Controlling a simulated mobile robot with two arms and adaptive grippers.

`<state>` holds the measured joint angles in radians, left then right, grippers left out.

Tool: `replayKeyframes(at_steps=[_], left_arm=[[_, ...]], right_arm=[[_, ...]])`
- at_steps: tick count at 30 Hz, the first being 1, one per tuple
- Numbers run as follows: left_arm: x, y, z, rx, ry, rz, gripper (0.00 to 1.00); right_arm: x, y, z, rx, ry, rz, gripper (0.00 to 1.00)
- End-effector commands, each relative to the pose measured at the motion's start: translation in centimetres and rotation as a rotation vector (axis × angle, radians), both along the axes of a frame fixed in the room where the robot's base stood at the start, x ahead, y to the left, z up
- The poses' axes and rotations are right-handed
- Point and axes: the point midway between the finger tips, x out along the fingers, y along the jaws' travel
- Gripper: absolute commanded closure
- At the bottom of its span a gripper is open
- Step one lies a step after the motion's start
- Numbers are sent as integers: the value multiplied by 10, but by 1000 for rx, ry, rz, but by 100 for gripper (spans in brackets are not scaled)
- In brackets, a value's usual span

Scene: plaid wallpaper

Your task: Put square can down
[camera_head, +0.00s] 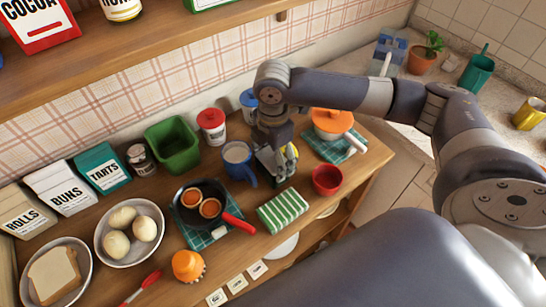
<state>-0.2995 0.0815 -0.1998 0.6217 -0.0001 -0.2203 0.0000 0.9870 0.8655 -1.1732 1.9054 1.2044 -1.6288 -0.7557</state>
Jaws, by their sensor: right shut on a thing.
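My right gripper (273,163) reaches down over the wooden counter (255,268), between the blue mug and the pot. My left gripper is not in view.
A blue mug (238,163) stands close left of the gripper. An orange-lidded pot (331,124) is to the right, a red bowl (327,180) at front right, and a green striped cloth (283,210) in front. A frying pan (188,217) lies further left.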

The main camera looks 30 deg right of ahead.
Motion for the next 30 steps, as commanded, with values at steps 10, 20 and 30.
replayKeyframes(at_steps=[10, 20, 30], left_arm=[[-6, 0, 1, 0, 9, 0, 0], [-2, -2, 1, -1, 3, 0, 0], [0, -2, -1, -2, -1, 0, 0]], right_arm=[[1, 0, -7, 0, -3, 1, 62], [0, 0, -9, 0, -1, 0, 7], [1, 0, 0, 2, -5, 0, 7]])
